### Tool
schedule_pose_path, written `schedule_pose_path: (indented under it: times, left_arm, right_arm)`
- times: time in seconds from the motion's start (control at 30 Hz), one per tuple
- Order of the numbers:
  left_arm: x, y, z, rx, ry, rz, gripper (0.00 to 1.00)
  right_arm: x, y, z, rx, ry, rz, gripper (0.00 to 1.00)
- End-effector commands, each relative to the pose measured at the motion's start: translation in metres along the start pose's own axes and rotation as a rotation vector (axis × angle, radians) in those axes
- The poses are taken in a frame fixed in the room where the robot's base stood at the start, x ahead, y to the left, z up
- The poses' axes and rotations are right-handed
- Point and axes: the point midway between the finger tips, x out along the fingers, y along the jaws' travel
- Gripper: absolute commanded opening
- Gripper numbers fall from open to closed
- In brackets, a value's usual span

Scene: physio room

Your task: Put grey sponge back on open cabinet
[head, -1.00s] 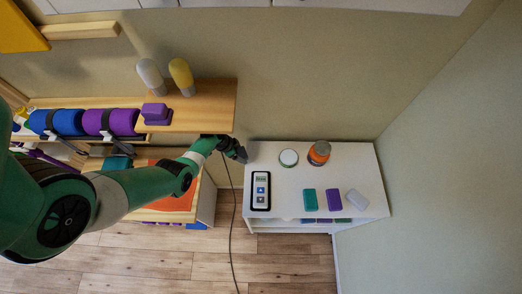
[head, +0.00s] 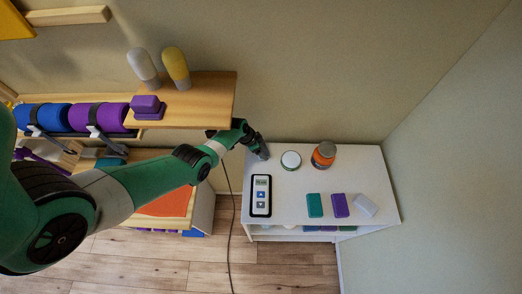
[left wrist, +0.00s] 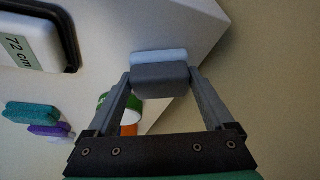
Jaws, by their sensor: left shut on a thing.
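The grey sponge (left wrist: 161,82) is between the two fingers of my left gripper (left wrist: 161,84) in the left wrist view. A pale blue-white strip shows along its far side, and it looks like part of the sponge. In the head view my left gripper (head: 259,150) is shut over the back left corner of the white cabinet (head: 285,190), and the sponge is hard to make out there. The white cabinet top also shows below the sponge in the left wrist view (left wrist: 150,28). I cannot tell whether the sponge touches it. My right gripper is out of view.
On the cabinet top are a handset (head: 261,196), a round white-topped tub (head: 291,160), an orange-and-dark jar (head: 323,155) and teal (head: 315,205), purple (head: 340,205) and pale (head: 364,204) blocks. A wooden shelf (head: 205,95) stands left. The middle of the top is clear.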

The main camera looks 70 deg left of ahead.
Motion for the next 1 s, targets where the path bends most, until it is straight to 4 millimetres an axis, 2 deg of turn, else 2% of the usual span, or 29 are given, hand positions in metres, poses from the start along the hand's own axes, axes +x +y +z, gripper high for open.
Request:
schedule_pose_path:
  times: [0.13,0.17,0.2,0.47,0.67,1.0]
  left_arm:
    - [0.005,0.000,0.002,0.000,0.000,0.000,0.00]
    - [0.003,0.000,0.001,0.000,0.000,0.000,0.92]
    - [0.003,0.000,0.001,0.000,0.000,0.000,0.99]
    - [0.002,0.000,0.001,0.000,0.000,0.000,1.00]
    - [-0.021,0.000,-0.003,0.000,0.000,0.000,1.00]
    - [-0.051,0.000,0.081,-0.006,-0.001,0.000,1.00]
  right_arm:
    - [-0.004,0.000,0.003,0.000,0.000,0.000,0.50]
    - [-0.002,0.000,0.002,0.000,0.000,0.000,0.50]
    - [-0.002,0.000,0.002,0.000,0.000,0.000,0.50]
    - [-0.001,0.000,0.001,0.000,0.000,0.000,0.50]
    - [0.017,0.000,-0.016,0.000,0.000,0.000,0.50]
    - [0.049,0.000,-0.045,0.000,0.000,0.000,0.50]
